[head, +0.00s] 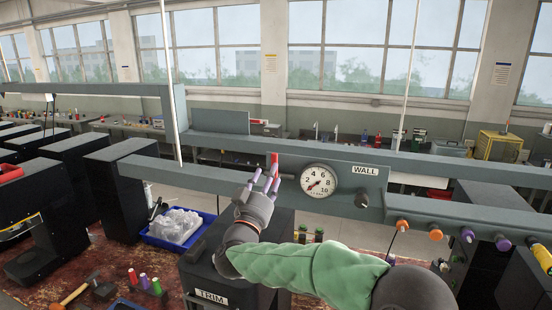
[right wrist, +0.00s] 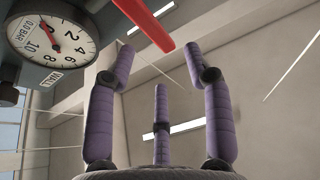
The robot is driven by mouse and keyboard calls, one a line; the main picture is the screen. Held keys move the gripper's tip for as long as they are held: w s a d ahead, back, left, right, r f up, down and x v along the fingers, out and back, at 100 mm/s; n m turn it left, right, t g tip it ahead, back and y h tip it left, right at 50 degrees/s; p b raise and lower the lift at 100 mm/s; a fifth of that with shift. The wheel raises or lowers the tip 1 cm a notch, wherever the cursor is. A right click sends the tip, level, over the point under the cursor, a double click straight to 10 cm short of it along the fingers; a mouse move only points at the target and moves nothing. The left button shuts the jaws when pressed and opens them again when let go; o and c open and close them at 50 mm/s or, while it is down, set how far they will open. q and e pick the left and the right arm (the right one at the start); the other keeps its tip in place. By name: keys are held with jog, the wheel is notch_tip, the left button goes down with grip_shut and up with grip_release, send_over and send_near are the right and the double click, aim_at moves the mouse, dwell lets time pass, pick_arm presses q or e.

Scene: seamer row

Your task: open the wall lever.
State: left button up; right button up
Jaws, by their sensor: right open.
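The red wall lever (head: 274,162) stands up from the grey beam, just left of the round gauge (head: 319,181) and the WALL label (head: 366,170). My right gripper (head: 268,177) is open, its purple fingers spread at the lever's lower part. In the right wrist view the lever (right wrist: 148,24) comes in from the top, and its end lies between the two outer fingertips of the gripper (right wrist: 161,52). I cannot tell whether any finger touches it. The gauge also shows there (right wrist: 54,40). The lever's base is hidden by the fingers. My left gripper is not in view.
The grey beam (head: 215,181) runs across in front of me, with orange and purple knobs (head: 436,234) below its right part. A blue bin (head: 207,218) of clear pieces stands behind the dark TRIM box (head: 212,297). A hammer (head: 80,290) and small coloured bottles (head: 144,281) are at lower left.

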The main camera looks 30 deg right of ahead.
aim_at(277, 162)
jog(key=p+x, duration=0.1)
jog(key=x, duration=0.5)
jog(key=shift+w+d+f+p, duration=0.1)
jog(key=shift+w+d+p, duration=0.1)
jog(key=shift+p, duration=0.1)
jog(key=shift+w+d, duration=0.15)
jog(key=shift+d, duration=0.1)
grip_shut()
